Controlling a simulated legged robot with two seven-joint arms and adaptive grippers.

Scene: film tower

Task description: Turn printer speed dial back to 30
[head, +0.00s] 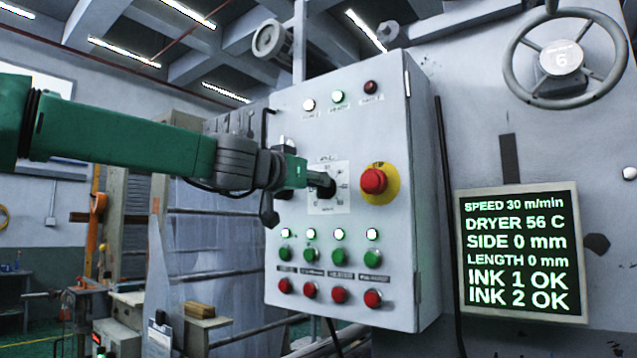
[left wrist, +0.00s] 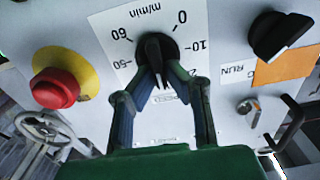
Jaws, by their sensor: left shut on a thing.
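The speed dial is a black knob (head: 328,187) on a white scale plate (head: 329,208), on the front of the grey control box. My left gripper (head: 318,182) reaches it from the left and is shut on the knob. In the left wrist view the knob (left wrist: 154,47) sits between the fingertips of my gripper (left wrist: 160,72). The scale there shows m/min, 0, 10, 50 and 60; the marks by the fingers are partly hidden. The display screen (head: 517,250) reads SPEED 30 m/min. My right gripper is not in view.
A red stop button (head: 373,181) on a yellow disc is close right of the dial. Green buttons (head: 311,255) and red buttons (head: 339,295) are below it. A handwheel (head: 509,78) is at the upper right. A second black knob (left wrist: 272,34) shows in the wrist view.

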